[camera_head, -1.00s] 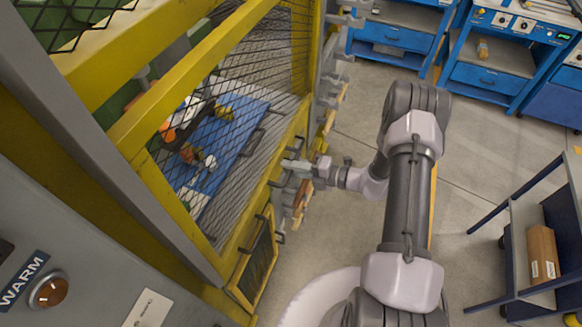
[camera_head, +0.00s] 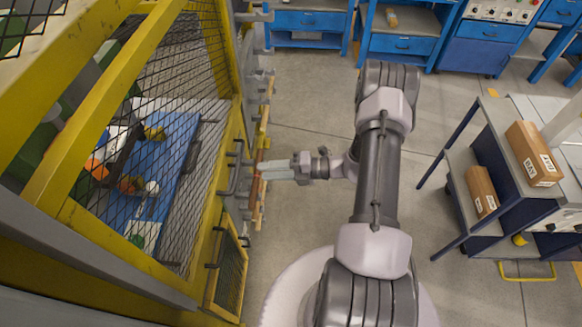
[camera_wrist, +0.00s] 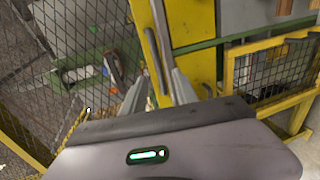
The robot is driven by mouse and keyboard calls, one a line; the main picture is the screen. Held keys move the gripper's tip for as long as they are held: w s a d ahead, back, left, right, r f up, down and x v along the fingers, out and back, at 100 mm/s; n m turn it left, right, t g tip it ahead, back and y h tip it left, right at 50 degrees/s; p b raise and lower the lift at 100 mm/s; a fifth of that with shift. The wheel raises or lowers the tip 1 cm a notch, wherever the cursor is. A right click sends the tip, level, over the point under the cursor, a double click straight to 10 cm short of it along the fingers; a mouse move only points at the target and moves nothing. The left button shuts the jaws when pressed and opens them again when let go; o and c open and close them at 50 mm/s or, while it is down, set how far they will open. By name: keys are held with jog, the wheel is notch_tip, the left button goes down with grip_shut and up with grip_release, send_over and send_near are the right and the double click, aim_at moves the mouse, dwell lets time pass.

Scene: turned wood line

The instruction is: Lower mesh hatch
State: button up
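The mesh hatch (camera_head: 160,95) is a dark wire panel in a yellow frame on the left of the head view. A grey bar handle (camera_head: 235,168) stands out from the yellow frame on its right side. My gripper (camera_head: 262,170) is level with this handle, its fingertips close to it. In the wrist view my gripper (camera_wrist: 158,85) has its two grey fingers apart, with a dark handle bar (camera_wrist: 152,62) ahead between them. I cannot tell whether they touch it. Mesh (camera_wrist: 85,60) fills the left of the wrist view.
Behind the mesh lies a blue board (camera_head: 180,145) with small orange and dark parts. A smaller yellow-framed mesh panel (camera_head: 228,278) is below. A cart (camera_head: 480,155) with brown boxes stands right; blue workbenches (camera_head: 400,45) stand at the back. Floor between is clear.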

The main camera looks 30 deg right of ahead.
jog(key=v, duration=0.7)
